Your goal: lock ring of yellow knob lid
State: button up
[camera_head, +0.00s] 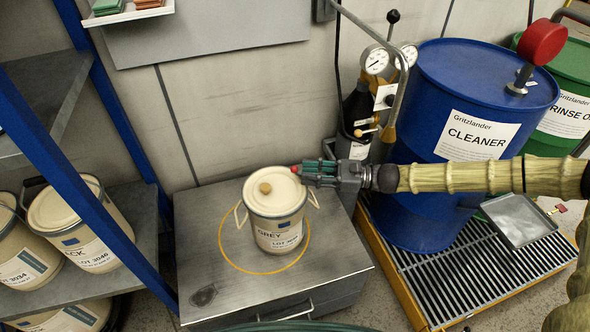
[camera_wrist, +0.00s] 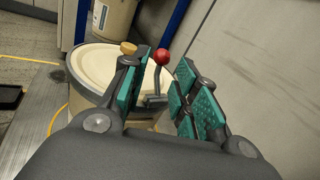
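A cream pail (camera_head: 276,225) labelled GREY stands upright on the metal bench. Its pale lid (camera_head: 280,198) carries a tan-yellow knob (camera_head: 265,188); the lid (camera_wrist: 97,72) and knob (camera_wrist: 128,48) also show in the wrist view. A dark ring runs around the lid's rim. A small lever with a red ball (camera_wrist: 161,57) stands up at the rim; the ball shows in the head view (camera_head: 295,169) at my fingertips. My gripper (camera_head: 312,172) is at the pail's far right rim. Its green-padded fingers (camera_wrist: 158,85) are open on either side of the lever, with gaps visible.
A blue CLEANER drum (camera_head: 440,150) stands right of the bench (camera_head: 210,245) on a grated pallet (camera_head: 430,285). A shelf with blue posts (camera_head: 65,165) and several pails is at left. Gauges and a hooked pipe stand behind my gripper. The bench around the pail is mostly clear.

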aim_at(296, 171)
jog(key=shift+w+a, duration=0.2)
jog(key=shift+a, duration=2.1)
jog(key=shift+c, duration=0.3)
grip_shut()
